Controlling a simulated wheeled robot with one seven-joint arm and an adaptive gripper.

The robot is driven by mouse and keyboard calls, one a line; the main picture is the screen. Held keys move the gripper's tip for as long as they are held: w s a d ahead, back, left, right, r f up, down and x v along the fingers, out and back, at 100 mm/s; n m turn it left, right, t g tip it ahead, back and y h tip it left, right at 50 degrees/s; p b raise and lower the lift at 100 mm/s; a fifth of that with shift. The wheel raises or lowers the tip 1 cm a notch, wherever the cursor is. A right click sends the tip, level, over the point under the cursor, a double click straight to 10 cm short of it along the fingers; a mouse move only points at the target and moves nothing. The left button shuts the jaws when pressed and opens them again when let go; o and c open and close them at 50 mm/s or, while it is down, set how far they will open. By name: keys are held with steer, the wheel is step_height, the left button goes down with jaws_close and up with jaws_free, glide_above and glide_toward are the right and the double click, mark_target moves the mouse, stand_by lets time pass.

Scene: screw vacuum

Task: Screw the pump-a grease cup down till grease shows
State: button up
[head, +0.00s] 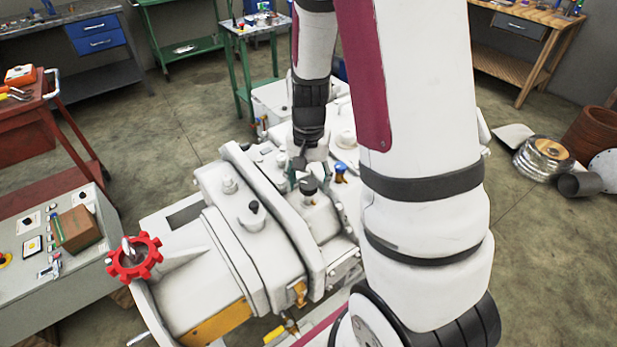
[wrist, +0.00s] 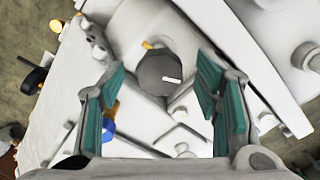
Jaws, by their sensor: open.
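A dark round grease cup cap (head: 308,186) stands on a white block of the pump machine (head: 235,252). In the wrist view the dark cap (wrist: 155,70) has a white line on its top, pointing right. I cannot read a label that names it pump-a. My gripper (head: 307,178) is open, pointing down at the cap. In the wrist view its two teal-padded fingers (wrist: 160,78) stand apart on either side of the cap, with visible gaps. I cannot tell how far the fingertips are above it. No grease can be made out.
A blue-topped fitting (head: 340,171) stands just right of the cap. Another dark-topped knob (head: 254,208) and a red handwheel (head: 134,257) are nearer. A grey panel table (head: 40,295) is left. Metal cans and drums (head: 543,158) lie on the floor at right.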

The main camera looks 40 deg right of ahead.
mark_target(309, 184)
step_height(309, 184, up, 12)
stand_by(0.6)
steer(key=s+a+r+n+t, duration=0.4)
steer(key=s+a+r+n, duration=0.6)
steer(key=s, duration=0.5)
steer(key=shift+s+a+r, duration=0.4)
steer(key=shift+a+r, duration=0.35)
steer(key=shift+a, duration=0.4)
